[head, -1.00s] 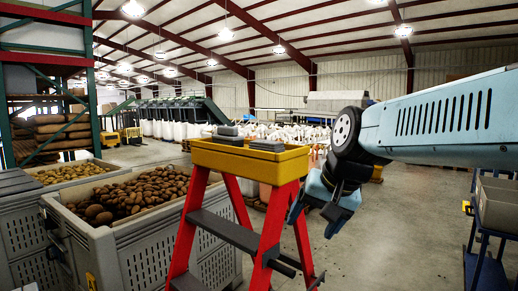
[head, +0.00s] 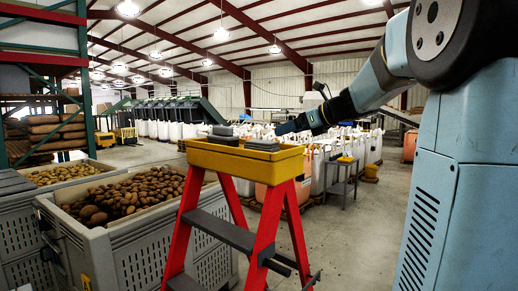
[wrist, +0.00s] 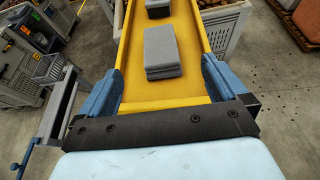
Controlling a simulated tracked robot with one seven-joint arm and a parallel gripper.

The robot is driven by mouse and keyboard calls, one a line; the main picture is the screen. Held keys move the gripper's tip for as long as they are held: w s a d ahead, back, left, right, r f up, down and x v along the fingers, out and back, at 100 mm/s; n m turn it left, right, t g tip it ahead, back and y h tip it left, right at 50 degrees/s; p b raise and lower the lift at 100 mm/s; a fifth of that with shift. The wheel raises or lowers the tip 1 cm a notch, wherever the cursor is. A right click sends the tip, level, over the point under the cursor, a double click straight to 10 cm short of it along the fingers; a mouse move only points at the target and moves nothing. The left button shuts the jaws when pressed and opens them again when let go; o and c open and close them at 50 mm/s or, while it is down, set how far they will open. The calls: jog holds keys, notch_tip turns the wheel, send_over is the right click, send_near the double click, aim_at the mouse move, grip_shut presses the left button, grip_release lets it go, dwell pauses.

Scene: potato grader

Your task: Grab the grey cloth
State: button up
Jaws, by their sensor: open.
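A grey folded cloth (head: 262,145) lies in the right part of a yellow tray (head: 232,158) on top of a red stepladder (head: 270,225). In the wrist view the folded grey cloth (wrist: 163,48) lies flat in layers in the tray (wrist: 128,62), ahead of my fingers. My gripper (head: 284,128) is just above and right of the tray's right end in the head view. In the wrist view my gripper (wrist: 158,88) is open, its blue fingers to either side of the tray, with nothing between them touching the cloth.
A second grey item (head: 222,135) sits at the tray's left, farther off in the wrist view (wrist: 158,9). A potato crate (head: 150,245) stands left of the ladder. A small metal table (head: 341,178) and white bags stand behind it.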

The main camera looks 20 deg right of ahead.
aim_at(264, 142)
jog(key=x, duration=0.7)
jog(key=shift+a+f, duration=0.1)
jog(key=shift+f, duration=0.05)
jog(key=shift+f+x, duration=0.15)
jog(key=shift+x, duration=1.2)
jog(key=shift+f+x, duration=0.15)
jog(key=shift+x, duration=1.2)
jog(key=shift+s, duration=0.1)
jog(key=shift+c, duration=0.3)
jog(key=c, duration=1)
jog(key=shift+r, duration=0.1)
